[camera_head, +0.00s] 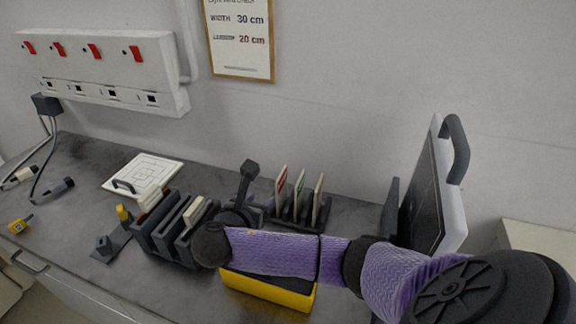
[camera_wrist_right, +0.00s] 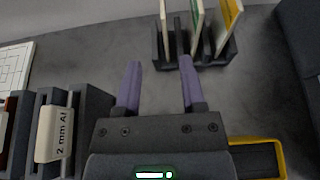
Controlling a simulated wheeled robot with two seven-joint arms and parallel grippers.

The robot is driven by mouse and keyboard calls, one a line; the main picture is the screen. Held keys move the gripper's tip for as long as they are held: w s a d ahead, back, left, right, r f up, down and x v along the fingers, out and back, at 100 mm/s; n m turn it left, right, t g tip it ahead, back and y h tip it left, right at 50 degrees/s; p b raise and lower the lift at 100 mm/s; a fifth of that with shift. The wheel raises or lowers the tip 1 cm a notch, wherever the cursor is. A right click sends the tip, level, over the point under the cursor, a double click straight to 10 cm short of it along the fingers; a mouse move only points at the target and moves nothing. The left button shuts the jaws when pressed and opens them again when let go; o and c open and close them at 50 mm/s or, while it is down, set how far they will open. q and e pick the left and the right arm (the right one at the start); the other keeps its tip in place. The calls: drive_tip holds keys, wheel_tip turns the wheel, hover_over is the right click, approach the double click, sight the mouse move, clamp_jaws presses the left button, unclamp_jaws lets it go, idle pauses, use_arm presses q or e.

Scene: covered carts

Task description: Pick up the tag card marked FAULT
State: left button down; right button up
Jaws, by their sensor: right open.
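Three thin cards stand upright in a dark slotted rack (camera_head: 290,221). In the head view the left card (camera_head: 281,182) has a red mark, the middle card (camera_head: 299,190) a greenish one, and the right card (camera_head: 318,196) a yellowish edge. Their lettering is too small to read, so I cannot tell which says FAULT. The rack (camera_wrist_right: 204,60) is also at the top of the right wrist view. My right gripper (camera_wrist_right: 158,68) is open and empty, its two purple fingers pointing toward the rack, short of the cards. My left gripper is not in view.
A dark slotted holder (camera_head: 167,228) with pale blocks stands left of my right gripper. A yellow-edged black box (camera_head: 268,290) lies under my forearm. A white board (camera_head: 143,173) lies at the back left. An upright panel case (camera_head: 432,190) stands to the right.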

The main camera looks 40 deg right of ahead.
sight(276, 187)
drive_tip(key=b+x, duration=0.2)
drive_tip(key=x, duration=0.2)
drive_tip(key=b+x, duration=0.2)
drive_tip(key=x, duration=0.3)
drive_tip(key=shift+s+f, duration=0.1)
drive_tip(key=shift+s, duration=0.15)
drive_tip(key=shift+w+d, duration=0.15)
drive_tip(key=shift+d, duration=0.15)
clamp_jaws()
